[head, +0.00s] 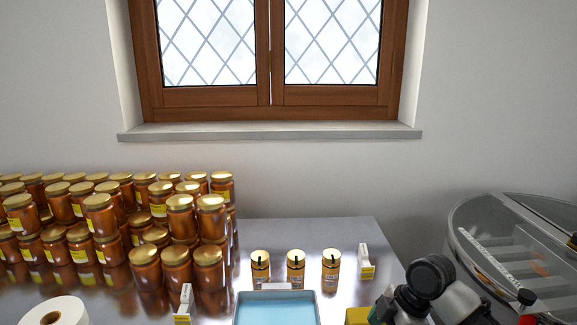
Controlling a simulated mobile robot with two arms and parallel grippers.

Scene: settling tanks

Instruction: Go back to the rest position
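Part of my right arm (430,276), with a black round joint and white links, shows at the bottom right, over the right end of the metal table (325,232). A dark end of it reaches down and left beside a yellow thing at the bottom edge. I cannot make out the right gripper's fingers or whether they hold anything. My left arm and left gripper are not in view.
Stacked amber jars (176,264) with gold lids fill the table's left. Three jars (296,267) stand behind a blue tray (277,310). A white paper roll (53,312) and small white labelled stands (366,262) are nearby. A round clear-lidded tank (515,235) stands right.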

